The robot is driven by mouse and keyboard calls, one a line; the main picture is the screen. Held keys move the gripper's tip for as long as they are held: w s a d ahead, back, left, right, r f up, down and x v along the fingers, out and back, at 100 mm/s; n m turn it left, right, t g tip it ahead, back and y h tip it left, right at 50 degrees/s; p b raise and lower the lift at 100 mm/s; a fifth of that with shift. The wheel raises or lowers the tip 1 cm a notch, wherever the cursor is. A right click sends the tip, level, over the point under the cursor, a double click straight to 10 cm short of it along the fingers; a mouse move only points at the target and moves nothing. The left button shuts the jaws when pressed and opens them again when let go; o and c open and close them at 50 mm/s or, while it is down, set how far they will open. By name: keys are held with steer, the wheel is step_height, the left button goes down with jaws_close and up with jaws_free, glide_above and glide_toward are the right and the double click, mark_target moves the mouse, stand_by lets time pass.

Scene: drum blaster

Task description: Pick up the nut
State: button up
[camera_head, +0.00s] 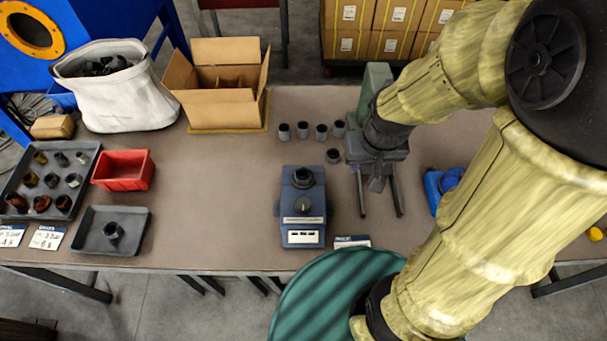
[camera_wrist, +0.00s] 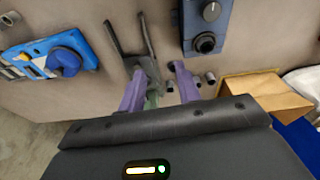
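Several small dark grey cylindrical pieces, which look like the nuts, stand near the middle of the table. Most form a row, and one nut (camera_head: 333,156) stands closer to the blue device. Which one is meant I cannot tell. My gripper (camera_wrist: 159,70) is to the right of these pieces in the head view, above a grey forked stand (camera_head: 398,192). Small cylinders (camera_wrist: 198,79) show beside the right finger there. In the head view my fingertips are hard to make out.
A blue device (camera_head: 302,212) with a dark round top stands left of the fork. A red bin (camera_head: 123,170), dark trays, a cardboard box (camera_head: 221,108) and a white sack (camera_head: 122,100) occupy the left. A blue fixture (camera_head: 433,190) is at right. The table's left middle is clear.

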steer(key=w+a+n+g+p, duration=0.1)
steer(key=w+a+n+p, duration=0.1)
steer(key=w+a, duration=0.4)
steer(key=n+g+p, duration=0.2)
glide_above(296, 176)
step_height(296, 176, down, 4)
steer(key=shift+w+r, duration=0.1)
steer(key=shift+r, duration=0.05)
step_height(296, 176, down, 12)
steer(key=shift+d+r+p, duration=0.1)
steer(key=shift+p, duration=0.8)
steer(key=shift+f, duration=0.2)
